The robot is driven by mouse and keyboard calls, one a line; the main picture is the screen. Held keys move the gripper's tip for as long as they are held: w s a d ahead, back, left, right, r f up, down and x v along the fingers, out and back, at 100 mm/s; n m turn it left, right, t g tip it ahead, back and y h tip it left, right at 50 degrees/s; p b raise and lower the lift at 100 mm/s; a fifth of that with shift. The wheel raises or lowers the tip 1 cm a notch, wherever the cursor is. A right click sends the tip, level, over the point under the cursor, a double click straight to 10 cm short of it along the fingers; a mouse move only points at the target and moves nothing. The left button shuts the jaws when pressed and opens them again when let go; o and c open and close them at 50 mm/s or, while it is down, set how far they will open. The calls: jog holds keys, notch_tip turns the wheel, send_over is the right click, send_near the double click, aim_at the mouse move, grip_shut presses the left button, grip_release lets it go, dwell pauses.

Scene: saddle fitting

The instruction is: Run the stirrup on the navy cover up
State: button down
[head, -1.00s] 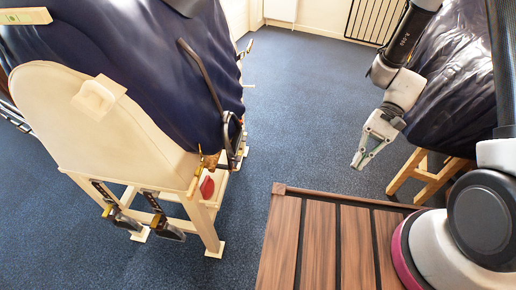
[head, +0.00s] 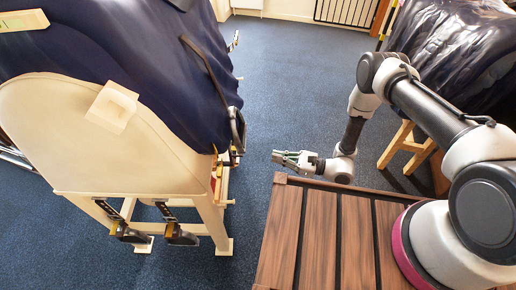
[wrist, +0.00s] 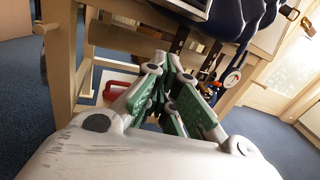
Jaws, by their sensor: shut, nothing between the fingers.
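The navy cover (head: 130,45) is draped over a cream stand at the left in the head view. A dark strap (head: 205,68) runs down its right side to a dark stirrup (head: 238,130), which hangs low by the cover's edge. My gripper (head: 277,157) is to the right of and a little below the stirrup, apart from it, pointing left. In the wrist view my gripper (wrist: 168,72) is shut and empty, with the navy cover (wrist: 238,14) above it. Dark hanging parts show there beyond the fingers; I cannot tell which is the stirrup.
The cream stand (head: 100,150) has clamps (head: 180,236) hanging below its near end. A wood-slatted deck (head: 325,235) lies below my arm. A second dark covered form (head: 455,50) on a wooden trestle (head: 405,148) stands at right. Blue floor lies between.

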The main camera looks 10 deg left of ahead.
aim_at(235, 116)
jog(key=a+r, duration=0.4)
jog(key=a, duration=0.6)
jog(key=shift+w+a, duration=0.15)
jog(key=shift+a, duration=0.15)
jog(key=a+r, duration=0.1)
jog(key=r, duration=0.5)
jog(key=a+r, duration=0.2)
jog(key=r, duration=0.4)
jog(key=s+a+r, duration=0.1)
jog(key=r, duration=0.6)
jog(key=shift+a+r, duration=0.1)
jog(key=shift+a, duration=0.1)
jog(key=shift+w, duration=0.1)
